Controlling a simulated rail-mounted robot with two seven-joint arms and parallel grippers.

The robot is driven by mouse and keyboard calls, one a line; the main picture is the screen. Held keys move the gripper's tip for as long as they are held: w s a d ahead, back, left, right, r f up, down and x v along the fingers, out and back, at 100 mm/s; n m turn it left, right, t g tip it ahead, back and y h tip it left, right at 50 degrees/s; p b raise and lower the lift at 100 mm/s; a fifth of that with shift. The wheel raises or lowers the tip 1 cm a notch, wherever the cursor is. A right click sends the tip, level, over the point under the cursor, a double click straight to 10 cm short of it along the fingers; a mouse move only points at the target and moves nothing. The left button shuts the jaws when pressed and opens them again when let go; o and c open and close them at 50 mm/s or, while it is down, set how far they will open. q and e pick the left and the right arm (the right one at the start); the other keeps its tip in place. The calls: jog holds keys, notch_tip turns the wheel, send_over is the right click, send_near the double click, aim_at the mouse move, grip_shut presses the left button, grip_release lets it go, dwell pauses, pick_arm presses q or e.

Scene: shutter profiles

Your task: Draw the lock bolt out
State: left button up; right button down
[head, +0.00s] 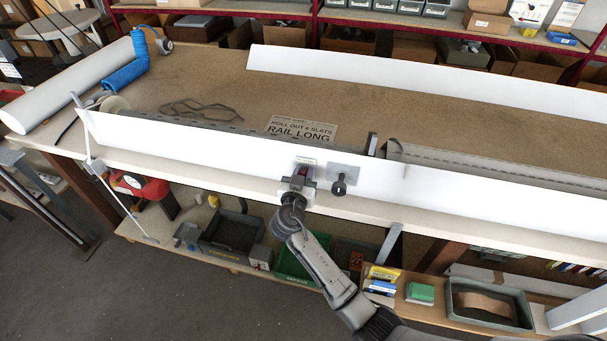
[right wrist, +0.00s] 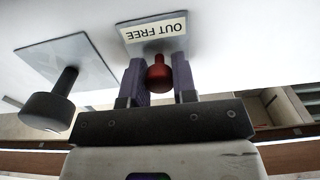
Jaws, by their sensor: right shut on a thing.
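The lock bolt's red knob (right wrist: 158,76) stands out from a grey plate with an "OUT FREE" label (right wrist: 157,28) in the right wrist view. The plate is fixed on the white shutter profile (head: 220,150), and its label shows small in the head view (head: 306,161). My right gripper (head: 299,181) is at this plate, seen closer in the right wrist view (right wrist: 159,68). Its two purple fingers lie on either side of the red knob and are shut on it. How far the bolt stands out is hard to tell. My left gripper is not in view.
A black knob (head: 339,187) on a grey plate (head: 346,172) sits just right of my right gripper. A "RAIL LONG" sign (head: 301,130) lies on the brown bench (head: 220,85) behind the profile. Crates, including a green one (head: 296,262), stand on the shelf below.

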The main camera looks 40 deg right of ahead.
jog(key=b+v, duration=0.1)
jog(key=v, duration=0.1)
jog(key=shift+s+a+f, duration=0.15)
jog(key=shift+a, duration=0.1)
jog(key=shift+r, duration=0.2)
jog(key=c, duration=1.2)
grip_release()
jog(key=shift+c, duration=0.2)
jog(key=o, duration=0.3)
jog(key=shift+s+f, duration=0.1)
jog(key=shift+o, duration=0.2)
jog(key=v, duration=1.3)
jog(key=shift+a, duration=0.35)
jog(key=shift+s, duration=0.15)
